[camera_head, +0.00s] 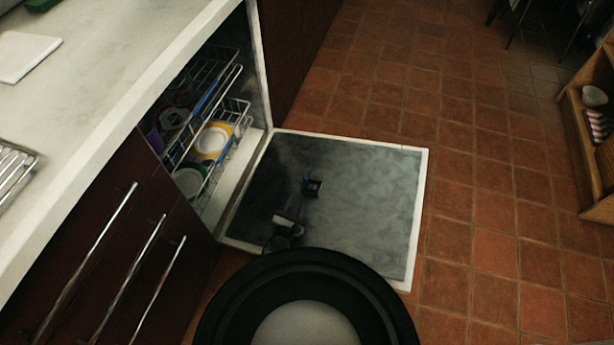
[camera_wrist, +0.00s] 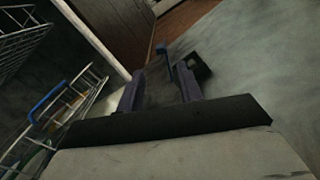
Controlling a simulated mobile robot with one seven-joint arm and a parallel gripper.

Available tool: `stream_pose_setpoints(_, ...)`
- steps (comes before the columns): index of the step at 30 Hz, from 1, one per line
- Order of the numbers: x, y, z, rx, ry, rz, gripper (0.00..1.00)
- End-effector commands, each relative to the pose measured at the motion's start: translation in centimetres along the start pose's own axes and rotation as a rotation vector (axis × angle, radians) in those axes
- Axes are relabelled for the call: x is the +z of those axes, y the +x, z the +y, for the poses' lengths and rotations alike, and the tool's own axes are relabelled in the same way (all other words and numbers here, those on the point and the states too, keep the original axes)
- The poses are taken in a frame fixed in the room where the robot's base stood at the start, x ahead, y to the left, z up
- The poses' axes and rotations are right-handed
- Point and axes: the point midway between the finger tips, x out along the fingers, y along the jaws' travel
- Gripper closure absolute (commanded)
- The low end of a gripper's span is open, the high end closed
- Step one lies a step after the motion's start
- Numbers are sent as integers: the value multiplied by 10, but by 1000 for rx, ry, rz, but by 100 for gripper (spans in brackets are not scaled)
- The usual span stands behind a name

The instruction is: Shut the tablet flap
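The tablet compartment (camera_head: 312,186) is a small dark, bluish fitting on the inner face of the lowered dishwasher door (camera_head: 365,190). In the wrist view, a dark square part (camera_wrist: 203,68) of it lies just beyond the right finger, and a raised bluish piece, apparently its flap (camera_wrist: 163,54), stands up at an angle ahead of the fingers. My gripper (camera_wrist: 158,84) has its two purplish fingers apart with nothing clearly held between them. In the head view, my gripper shows small and dark above the door, close to the compartment. Whether a finger touches the flap I cannot tell.
Wire racks (camera_head: 215,110) with dishes stand inside the dishwasher to the left and also show in the wrist view (camera_wrist: 65,110). A pale counter (camera_head: 75,90) with dark, handled cupboards runs along the left. Tiled floor (camera_head: 470,190) is clear right of the door. A wooden shelf (camera_head: 590,140) stands far right.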

Motion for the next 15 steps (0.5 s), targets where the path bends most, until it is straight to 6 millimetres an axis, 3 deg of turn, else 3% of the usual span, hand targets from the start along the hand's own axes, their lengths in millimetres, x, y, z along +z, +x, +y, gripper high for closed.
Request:
stream_pose_setpoints(9, -4, 70, -3, -2, 0, -4, 64)
stream_pose_setpoints(15, -4, 102, -2, 0, -1, -2, 64)
